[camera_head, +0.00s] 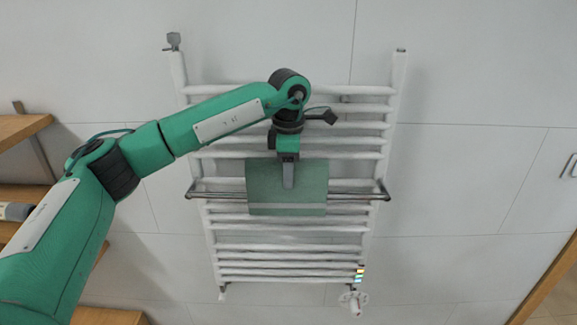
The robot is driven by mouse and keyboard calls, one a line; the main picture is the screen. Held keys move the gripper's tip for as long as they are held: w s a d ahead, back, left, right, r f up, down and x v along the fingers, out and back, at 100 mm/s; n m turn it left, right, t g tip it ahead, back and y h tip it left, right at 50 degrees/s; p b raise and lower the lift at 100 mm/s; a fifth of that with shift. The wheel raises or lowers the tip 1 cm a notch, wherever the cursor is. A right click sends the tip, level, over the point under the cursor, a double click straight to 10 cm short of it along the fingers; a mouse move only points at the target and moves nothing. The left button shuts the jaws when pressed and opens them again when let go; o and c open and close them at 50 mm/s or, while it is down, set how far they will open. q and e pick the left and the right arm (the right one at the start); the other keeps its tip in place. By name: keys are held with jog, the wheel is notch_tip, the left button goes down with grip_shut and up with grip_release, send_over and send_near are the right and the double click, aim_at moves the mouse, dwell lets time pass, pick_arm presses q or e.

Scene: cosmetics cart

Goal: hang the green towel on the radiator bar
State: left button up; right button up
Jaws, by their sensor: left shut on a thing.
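The green towel (312,185) is a flat, upright sheet in front of the white radiator (205,235). My left gripper (288,182) points down and is shut on the towel near its upper middle. The metal radiator bar (355,195) runs across the radiator front and shows on both sides of the towel. The towel hides the middle of the bar, and its lower edge hangs below the bar's level. I cannot tell whether the towel touches the bar or is draped over it. My right gripper is not in view.
Wooden shelves (22,127) stand at the left, with a small white and dark object (15,211) on one. A valve (353,300) sits at the radiator's lower right. A wooden edge (548,285) shows at the lower right. The space right of the radiator is clear.

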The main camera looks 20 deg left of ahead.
aim_at(288, 194)
pick_arm(q)
notch_tip(288, 194, down, 7)
jog(key=b, duration=0.4)
jog(key=shift+f+b, duration=0.3)
jog(key=shift+f, duration=0.25)
jog(key=o, duration=0.9)
jog(key=shift+o, duration=1.2)
